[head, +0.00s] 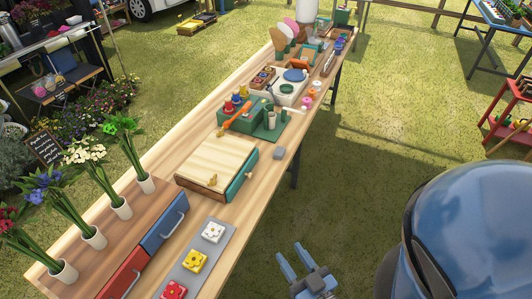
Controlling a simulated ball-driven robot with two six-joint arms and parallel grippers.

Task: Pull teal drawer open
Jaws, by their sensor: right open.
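The teal drawer (241,177) is the front on the right side of a light wooden box (212,163) that lies on the long table. The drawer front sits close against the box, and no open inside shows. My right gripper (291,253) is over the grass at the bottom middle, to the right of the table and well apart from the drawer. Its two blue fingers are spread, with nothing between them. My left gripper is not in view.
Blue and red drawers (163,231) with metal handles stand nearer on the table (265,180). A grey tray (217,249) of flower blocks lies beside them. Several flower vases (121,208) line the left edge. A green toolbox (240,116) stands beyond the wooden box.

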